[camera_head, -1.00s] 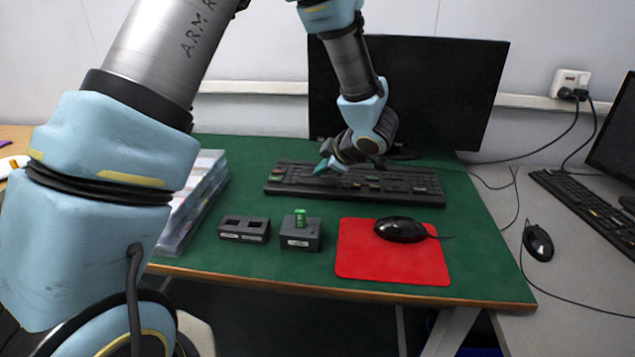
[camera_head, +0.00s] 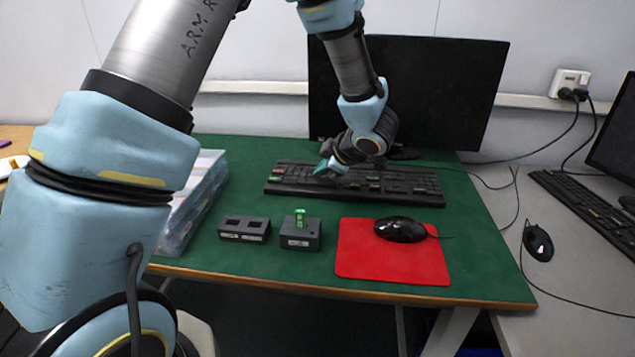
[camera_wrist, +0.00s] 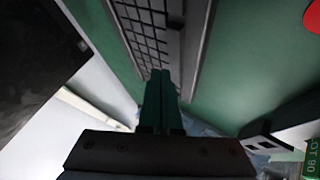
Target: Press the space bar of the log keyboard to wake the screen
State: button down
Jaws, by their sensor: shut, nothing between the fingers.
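The black log keyboard (camera_head: 405,186) lies on the green bench top in front of a dark monitor (camera_head: 440,95). My gripper (camera_head: 327,167) is shut and empty, its teal fingers pointing down over the left-middle part of the keyboard. In the wrist view the two fingers (camera_wrist: 161,78) are together, and their tips overlap the end of the keyboard (camera_wrist: 145,30). I cannot tell whether the tips touch a key. The space bar cannot be picked out clearly, as the front row is small and dark. The monitor's face is black.
A red mat (camera_head: 385,262) with a black mouse (camera_head: 400,229) lies front right. Two dark blocks, one (camera_head: 244,229) with slots and one (camera_head: 300,235) holding a green piece, stand in front of the keyboard. Clear boxes (camera_head: 195,205) stand left. A second keyboard (camera_head: 588,208) is on the right desk.

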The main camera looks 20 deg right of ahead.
aim_at(321, 183)
jog(key=shift+f, duration=0.4)
jog(key=shift+f, duration=0.4)
dwell(0.5)
jog(key=shift+r, duration=0.1)
jog(key=shift+r+p, duration=0.75)
jog(key=shift+p, duration=0.05)
jog(key=shift+r, duration=0.1)
notch_tip(321, 183, up, 5)
jog(key=p, duration=0.5)
jog(key=shift+w, duration=0.1)
dwell(0.6)
